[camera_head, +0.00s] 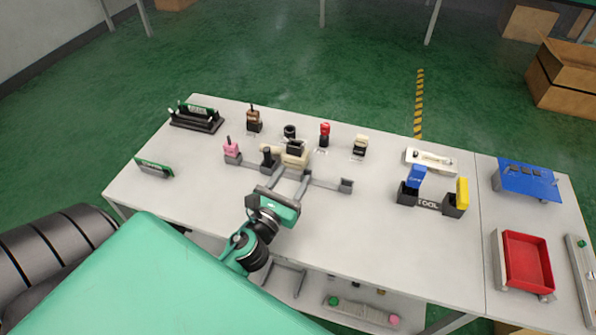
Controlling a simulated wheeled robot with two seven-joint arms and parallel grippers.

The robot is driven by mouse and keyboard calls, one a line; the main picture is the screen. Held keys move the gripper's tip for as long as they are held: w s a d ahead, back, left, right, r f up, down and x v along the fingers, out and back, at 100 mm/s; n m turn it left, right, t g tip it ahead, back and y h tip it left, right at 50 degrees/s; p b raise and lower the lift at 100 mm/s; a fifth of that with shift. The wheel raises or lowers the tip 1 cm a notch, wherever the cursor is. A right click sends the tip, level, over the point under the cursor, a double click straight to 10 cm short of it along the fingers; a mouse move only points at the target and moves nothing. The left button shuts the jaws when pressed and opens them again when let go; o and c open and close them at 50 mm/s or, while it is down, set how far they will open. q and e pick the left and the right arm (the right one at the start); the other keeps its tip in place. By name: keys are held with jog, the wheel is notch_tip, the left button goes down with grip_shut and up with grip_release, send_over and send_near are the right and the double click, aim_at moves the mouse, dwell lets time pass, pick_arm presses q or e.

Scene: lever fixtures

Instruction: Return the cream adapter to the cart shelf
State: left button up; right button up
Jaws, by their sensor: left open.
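A cream block with a black top (296,155) stands near the middle of the white table, at the grey rail. A smaller cream-topped black piece (360,146) stands further right. I cannot tell for sure which is the cream adapter. My left gripper (293,175) reaches in over the table with its two grey fingers apart, just on the near side of the cream block. Whether the fingertips touch it is unclear. A pale lower shelf (297,281) shows below the table's front edge; my arm hides part of it. My right gripper is out of view.
Pink (232,150), brown (254,120) and red-topped (324,134) pieces stand near the cream block. An empty grey holder (347,186) ends the rail. A dark tool holder (428,203) with blue and yellow items and a red tray (527,262) are right. The front middle is clear.

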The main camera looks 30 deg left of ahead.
pick_arm(q)
jog(key=s+a+f+n+y, duration=0.1)
jog(key=s+a+f+n+g+y, duration=0.1)
jog(key=f, duration=0.1)
jog(key=shift+s+a, duration=0.25)
jog(key=shift+a, duration=0.1)
jog(key=shift+w+a+g+y, duration=0.2)
jog(key=shift+a+g+y, duration=0.1)
jog(key=shift+y, duration=0.1)
jog(key=p, duration=0.2)
send_near(294, 153)
jog(key=x, duration=0.5)
jog(key=shift+s+a+r, duration=0.1)
jog(key=shift+r, duration=0.1)
jog(key=x, duration=0.4)
jog(key=shift+p, duration=0.35)
jog(key=shift+w+a+f, duration=0.1)
jog(key=shift+w+f, duration=0.05)
jog(key=shift+w, duration=0.45)
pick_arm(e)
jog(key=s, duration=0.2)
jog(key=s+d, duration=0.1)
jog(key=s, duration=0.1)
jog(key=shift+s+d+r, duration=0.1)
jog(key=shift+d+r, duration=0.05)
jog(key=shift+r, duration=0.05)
pick_arm(q)
jog(key=shift+c, duration=0.4)
